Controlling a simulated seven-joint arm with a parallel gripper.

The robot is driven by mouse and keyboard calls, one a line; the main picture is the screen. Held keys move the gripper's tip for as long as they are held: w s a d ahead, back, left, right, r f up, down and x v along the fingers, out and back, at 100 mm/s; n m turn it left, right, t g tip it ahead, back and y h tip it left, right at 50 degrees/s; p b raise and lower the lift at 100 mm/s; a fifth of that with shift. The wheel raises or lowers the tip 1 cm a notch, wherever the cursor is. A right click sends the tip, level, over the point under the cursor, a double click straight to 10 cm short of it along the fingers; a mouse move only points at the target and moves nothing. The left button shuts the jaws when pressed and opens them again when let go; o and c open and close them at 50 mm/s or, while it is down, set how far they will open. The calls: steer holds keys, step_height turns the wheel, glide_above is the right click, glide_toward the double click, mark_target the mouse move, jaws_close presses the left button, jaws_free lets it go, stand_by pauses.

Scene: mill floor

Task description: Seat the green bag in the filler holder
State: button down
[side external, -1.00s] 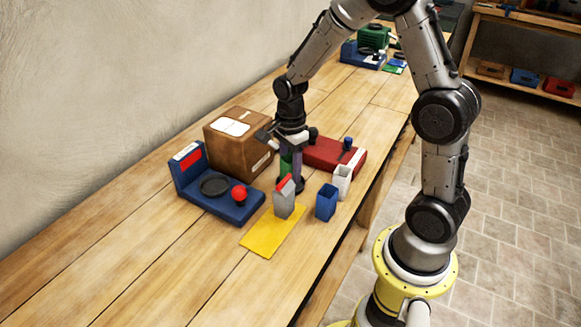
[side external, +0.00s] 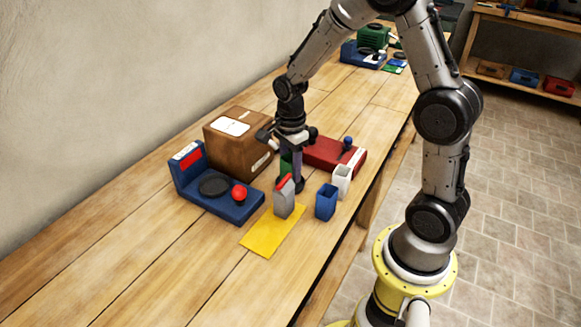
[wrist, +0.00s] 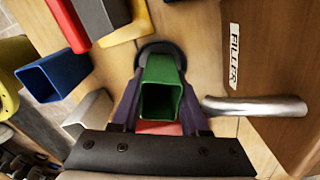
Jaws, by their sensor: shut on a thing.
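The green bag (wrist: 160,82) is an open-topped square sleeve between the fingers of my gripper (wrist: 161,108) in the wrist view. In the side view my gripper (side external: 292,168) hangs low over the table and the green bag (side external: 285,163) is mostly hidden by it. The brown filler box (wrist: 270,75) carries a FILLER label and a metal spout (wrist: 255,106) that reaches toward the bag. A dark round base (wrist: 153,48), perhaps the filler's holder, shows just beyond the bag. I cannot tell whether the bag is seated in it.
A blue scale (side external: 234,204) with a red knob stands at left. A grey red-topped block (side external: 284,200) stands at the yellow mat (side external: 265,238). Open blue (side external: 326,203) and white (side external: 342,181) bags stand right of it. A red box (side external: 328,152) lies behind.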

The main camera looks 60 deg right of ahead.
steer(key=shift+f, duration=0.55)
steer(key=c, duration=0.7)
jaws_free()
steer(key=shift+r, duration=5.5)
